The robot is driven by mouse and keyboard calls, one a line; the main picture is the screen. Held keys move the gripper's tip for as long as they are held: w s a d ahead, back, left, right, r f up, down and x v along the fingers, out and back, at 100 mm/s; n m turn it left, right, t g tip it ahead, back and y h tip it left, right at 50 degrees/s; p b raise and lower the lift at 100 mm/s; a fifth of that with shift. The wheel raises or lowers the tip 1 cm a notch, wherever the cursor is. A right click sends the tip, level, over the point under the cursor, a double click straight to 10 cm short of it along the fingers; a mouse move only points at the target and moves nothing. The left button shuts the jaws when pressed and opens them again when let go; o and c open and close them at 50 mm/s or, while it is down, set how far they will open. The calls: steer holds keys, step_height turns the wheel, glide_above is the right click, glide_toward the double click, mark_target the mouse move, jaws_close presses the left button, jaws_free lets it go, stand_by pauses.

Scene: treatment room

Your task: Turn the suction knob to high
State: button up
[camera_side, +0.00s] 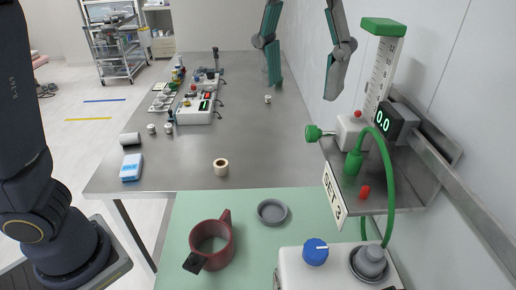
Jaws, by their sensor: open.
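A blue knob (315,252) with a white pointer mark sits on top of a white box (295,272) at the bottom of the picture. Its mark points to the right; no setting labels are readable. A green knob (313,133) sticks out to the left from a small white unit (350,131) under a clear graduated tube. I cannot tell from any label which knob is for suction. My gripper (303,90) shows at the top with its two grey-green fingers spread wide. It is open and empty, apart from both knobs; its upper part is out of frame.
A dark red mug (228,245) and grey dish (272,211) stand on the green mat (185,218). The mid-table (240,130) is mostly clear.

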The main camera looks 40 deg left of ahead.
steer(key=m+g, duration=0.1)
steer(key=m, duration=0.1)
glide_toward(316, 248)
step_height(316, 248, down, 9)
steer(key=shift+d+f, duration=0.1)
steer(key=shift+d, duration=0.05)
jaws_close()
stand_by(0.5)
